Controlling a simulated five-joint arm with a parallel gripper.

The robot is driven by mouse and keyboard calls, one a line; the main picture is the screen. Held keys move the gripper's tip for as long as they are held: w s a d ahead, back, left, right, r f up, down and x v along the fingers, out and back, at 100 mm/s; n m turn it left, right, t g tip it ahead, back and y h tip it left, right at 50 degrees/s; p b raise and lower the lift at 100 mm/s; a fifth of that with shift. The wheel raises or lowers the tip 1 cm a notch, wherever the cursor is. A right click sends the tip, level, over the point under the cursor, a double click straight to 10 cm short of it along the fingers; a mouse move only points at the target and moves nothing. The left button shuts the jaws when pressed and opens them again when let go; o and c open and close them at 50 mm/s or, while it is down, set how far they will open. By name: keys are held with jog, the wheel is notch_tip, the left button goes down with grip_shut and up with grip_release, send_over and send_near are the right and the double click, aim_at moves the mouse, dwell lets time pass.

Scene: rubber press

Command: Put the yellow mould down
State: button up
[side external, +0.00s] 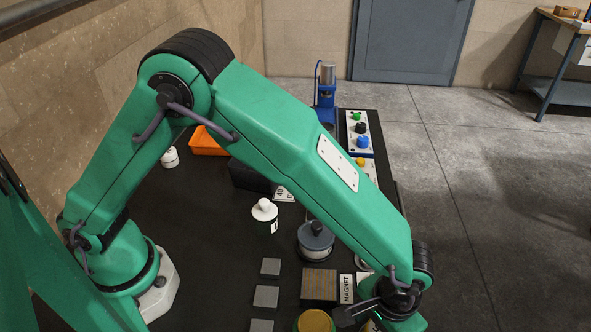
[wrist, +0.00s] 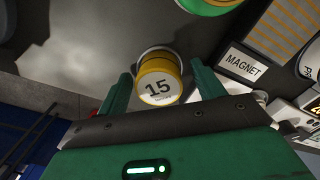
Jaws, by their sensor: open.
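The yellow mould (wrist: 160,80) is a short cylinder with a white label reading 15. In the wrist view it sits between the two green fingers of my gripper (wrist: 163,84), with a gap visible on each side. My gripper is open. What lies directly under the mould is hard to make out.
A striped block (side external: 319,285) stands behind the mould, beside a MAGNET label (side external: 346,289). Grey square plates (side external: 266,296) lie to the left. A grey-lidded pot (side external: 315,240) and a white knobbed piece (side external: 264,215) stand further back. An orange tray (side external: 208,141) is at the far left.

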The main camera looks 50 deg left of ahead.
notch_tip(320, 180, up, 13)
jog(key=shift+w+f, duration=0.2)
jog(key=shift+w, duration=0.05)
dwell(0.3)
dwell(0.4)
jog(key=w+a+r+t+h, duration=0.1)
jog(key=a+r, duration=0.3)
jog(key=a, duration=0.3)
jog(key=w+a+r+n+t, duration=0.1)
jog(key=a+r, duration=0.2)
jog(key=a, duration=0.4)
jog(key=a+r+t+h, duration=0.1)
jog(key=a+r, duration=0.3)
jog(key=a, duration=0.3)
jog(key=s+a+t, duration=0.1)
jog(key=s+a, duration=0.3)
jog(key=a, duration=0.4)
jog(key=s+a+t+y, duration=0.1)
jog(key=s+a, duration=0.4)
jog(key=a, duration=0.3)
jog(key=shift+s+n+t+y, duration=0.15)
jog(key=shift+n+t+y, duration=0.15)
jog(key=shift+n+t, duration=0.1)
